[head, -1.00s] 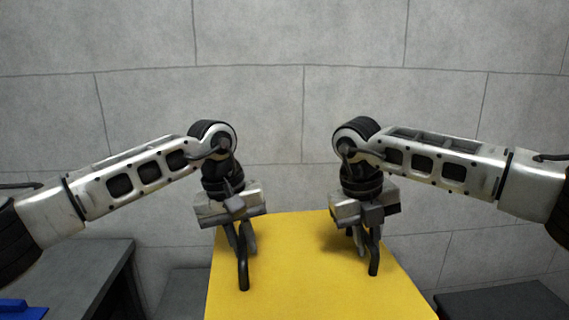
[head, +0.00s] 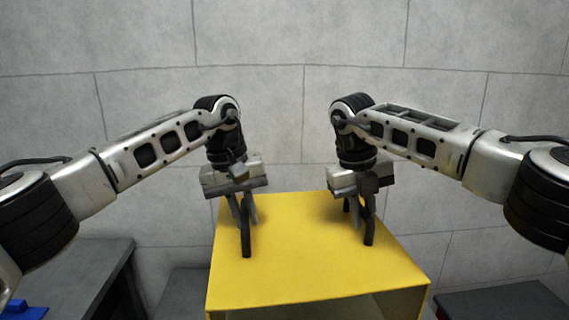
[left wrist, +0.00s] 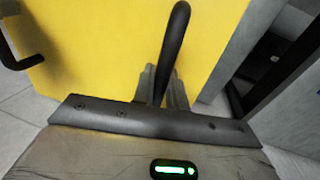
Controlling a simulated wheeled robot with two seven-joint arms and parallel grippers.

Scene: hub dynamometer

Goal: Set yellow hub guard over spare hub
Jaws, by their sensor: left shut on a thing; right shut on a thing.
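The yellow hub guard (head: 310,262) is a box with a flat top, held up in front of me in the head view; its near side looks open below the top edge. Two dark handles stand on its top. My left gripper (head: 243,216) is shut on the left handle (head: 245,240). My right gripper (head: 358,208) is shut on the right handle (head: 369,226). In the left wrist view the left gripper (left wrist: 163,88) clasps a dark handle bar (left wrist: 174,45) against the yellow guard (left wrist: 110,45). The spare hub is not visible.
A dark grey bench (head: 75,270) stands at the left with a blue object (head: 22,312) at its corner. Another dark surface (head: 505,300) is at the lower right. A grey block wall (head: 285,90) closes the back.

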